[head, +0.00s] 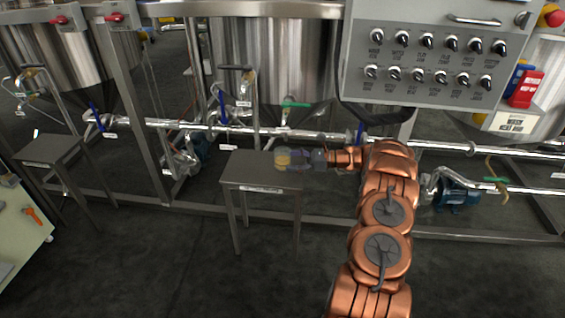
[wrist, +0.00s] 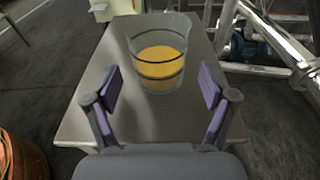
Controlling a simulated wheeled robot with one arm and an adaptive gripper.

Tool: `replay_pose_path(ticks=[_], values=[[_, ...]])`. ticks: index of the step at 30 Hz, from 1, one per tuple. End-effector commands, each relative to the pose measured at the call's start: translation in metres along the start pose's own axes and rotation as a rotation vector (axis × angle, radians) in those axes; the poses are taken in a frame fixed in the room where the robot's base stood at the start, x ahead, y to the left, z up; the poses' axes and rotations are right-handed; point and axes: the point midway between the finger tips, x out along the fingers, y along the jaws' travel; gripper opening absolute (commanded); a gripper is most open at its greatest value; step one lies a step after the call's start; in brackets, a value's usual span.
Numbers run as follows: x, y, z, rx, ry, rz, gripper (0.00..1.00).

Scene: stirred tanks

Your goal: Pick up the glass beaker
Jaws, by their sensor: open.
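The glass beaker (wrist: 158,62) stands upright on a small steel table (wrist: 85,118) and holds an orange-yellow liquid in its lower part. In the head view the beaker (head: 284,160) is small, near the table's right back part. My gripper (wrist: 162,86) is open, its two purple-padded fingers spread left and right, with the beaker ahead between and just beyond the tips. No contact shows. In the head view my gripper (head: 305,159) reaches in from the right at about the beaker's height, and details there are too small to tell.
Steel pipes with valves (head: 330,135) run behind the table (head: 262,182), below large tanks (head: 270,60). A control panel (head: 430,50) hangs above my arm. A second small table (head: 50,150) stands at left. The floor in front is clear.

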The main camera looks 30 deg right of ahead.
Motion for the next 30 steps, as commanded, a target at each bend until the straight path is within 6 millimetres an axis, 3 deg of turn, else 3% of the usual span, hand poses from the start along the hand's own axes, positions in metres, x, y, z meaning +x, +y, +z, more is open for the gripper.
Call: replay_pose_path(ticks=[9, 20, 30], values=[[0.030, 0.000, 0.003, -0.003, 0.001, -0.002, 0.83], [0.034, 0.000, 0.003, -0.001, 0.001, -0.004, 0.82], [0.034, 0.000, 0.003, -0.001, 0.000, -0.004, 0.47]])
